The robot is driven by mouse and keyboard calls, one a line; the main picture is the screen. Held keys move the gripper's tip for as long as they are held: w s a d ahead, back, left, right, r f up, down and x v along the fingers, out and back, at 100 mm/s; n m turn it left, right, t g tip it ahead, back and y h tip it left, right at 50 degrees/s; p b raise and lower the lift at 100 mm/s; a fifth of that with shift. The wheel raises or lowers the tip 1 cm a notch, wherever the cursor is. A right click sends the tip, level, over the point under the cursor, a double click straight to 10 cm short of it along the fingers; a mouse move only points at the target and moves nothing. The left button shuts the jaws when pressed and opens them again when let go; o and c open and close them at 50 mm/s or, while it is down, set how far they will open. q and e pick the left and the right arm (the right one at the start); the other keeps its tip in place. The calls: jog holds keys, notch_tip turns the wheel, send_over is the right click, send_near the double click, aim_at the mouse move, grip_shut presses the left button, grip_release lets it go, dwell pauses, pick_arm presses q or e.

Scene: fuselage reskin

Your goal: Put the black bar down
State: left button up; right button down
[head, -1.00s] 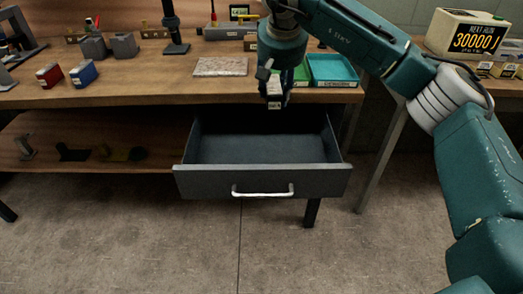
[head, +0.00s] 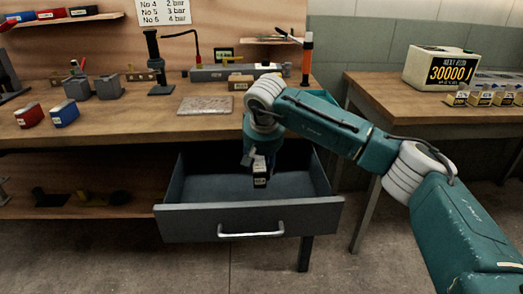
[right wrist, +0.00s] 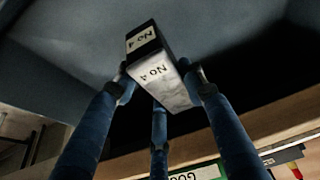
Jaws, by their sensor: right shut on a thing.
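The black bar (head: 260,181) has a white label and is held by my right gripper (head: 257,166) in the head view. It hangs over the open grey drawer (head: 250,222), within its outline; I cannot tell if it touches the drawer floor. In the right wrist view the bar (right wrist: 153,58) sits tilted between the gripper's blue fingers (right wrist: 163,82). Its black end and pale face both read "No 4". The drawer shows no other item inside. My left gripper is out of view.
The wooden bench (head: 130,125) lies behind and above the drawer, with a red block (head: 29,114), a blue block (head: 65,113) and a flat speckled plate (head: 205,105). A lower shelf (head: 100,178) is left of the drawer. A side table (head: 390,95) stands right.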

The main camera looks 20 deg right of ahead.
aim_at(263, 168)
jog(key=shift+w+f+b, duration=0.1)
jog(key=shift+f+b, duration=0.2)
jog(key=shift+f, duration=2.95)
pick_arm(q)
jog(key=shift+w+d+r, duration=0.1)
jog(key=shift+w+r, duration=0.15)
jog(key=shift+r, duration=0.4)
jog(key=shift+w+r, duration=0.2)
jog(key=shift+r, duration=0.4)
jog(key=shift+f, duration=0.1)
pick_arm(e)
jog(key=shift+f, duration=0.1)
jog(key=c, duration=1)
grip_release()
jog(key=shift+s+f, duration=0.1)
jog(key=shift+s, duration=0.1)
jog(key=shift+c, duration=0.2)
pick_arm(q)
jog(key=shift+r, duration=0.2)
